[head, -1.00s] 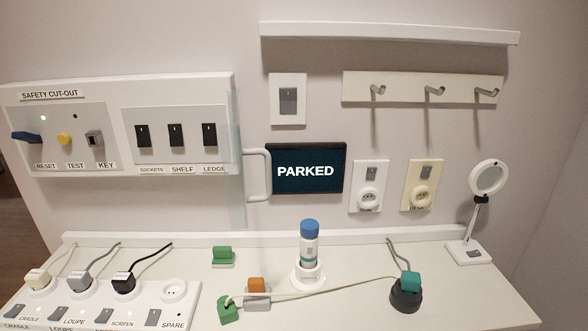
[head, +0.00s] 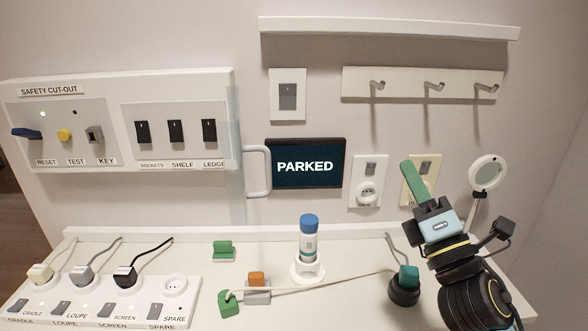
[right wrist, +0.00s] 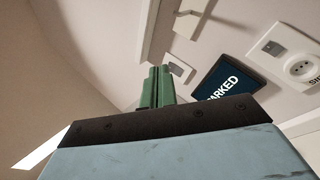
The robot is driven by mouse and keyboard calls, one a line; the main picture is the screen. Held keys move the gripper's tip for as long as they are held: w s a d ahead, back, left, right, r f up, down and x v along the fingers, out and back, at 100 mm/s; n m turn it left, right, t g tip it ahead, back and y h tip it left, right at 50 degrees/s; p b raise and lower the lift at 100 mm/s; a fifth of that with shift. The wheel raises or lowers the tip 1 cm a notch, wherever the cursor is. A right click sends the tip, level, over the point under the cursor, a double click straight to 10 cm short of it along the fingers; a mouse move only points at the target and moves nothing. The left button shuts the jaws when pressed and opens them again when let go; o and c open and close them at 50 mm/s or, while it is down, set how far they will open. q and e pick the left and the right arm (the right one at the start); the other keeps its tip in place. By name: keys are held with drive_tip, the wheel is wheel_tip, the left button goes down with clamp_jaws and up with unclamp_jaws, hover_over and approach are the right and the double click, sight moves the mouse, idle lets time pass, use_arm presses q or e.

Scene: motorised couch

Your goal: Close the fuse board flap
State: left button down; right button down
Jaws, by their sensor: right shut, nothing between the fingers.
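The fuse board (head: 115,85), labelled SAFETY CUT-OUT, is on the wall at the left in the head view. Its clear flap (head: 235,150) stands open at the board's right edge, seen nearly edge-on. The flap's pale D-shaped handle (head: 266,170) sticks out to the right, beside the PARKED screen. My right gripper (head: 409,166) is at the right, in front of the wall sockets, well apart from the handle. Its green fingers are shut and empty; they also show in the right wrist view (right wrist: 157,88). My left gripper is not in view.
The PARKED screen (head: 305,163) and a wall socket (head: 368,182) lie between my right gripper and the handle. Below stand a blue-capped bottle (head: 309,240) and a dark round base with a teal plug (head: 404,285). A hook rail (head: 405,84) is above.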

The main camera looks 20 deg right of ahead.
drive_tip(key=s+a+r+n+g+y, duration=0.1)
drive_tip(key=a+r+n+y, duration=0.15)
drive_tip(key=n+y, duration=0.55)
drive_tip(key=s+a+r+n+g+y, duration=0.1)
drive_tip(key=a+r+n+y, duration=0.3)
drive_tip(key=n, duration=0.6)
drive_tip(key=w+a+f+n+g+p, duration=0.2)
drive_tip(key=a+n+g, duration=0.3)
drive_tip(key=n, duration=0.5)
drive_tip(key=w+a+f+n+g+y+p, duration=0.1)
drive_tip(key=w+a+f+n+g+p, duration=0.2)
drive_tip(key=n, duration=0.7)
drive_tip(key=w+a+g+p, duration=0.1)
drive_tip(key=w+a+g, duration=0.1)
drive_tip(key=a, duration=0.1)
drive_tip(key=shift+w+n+y, duration=0.3)
drive_tip(key=shift+a, duration=0.15)
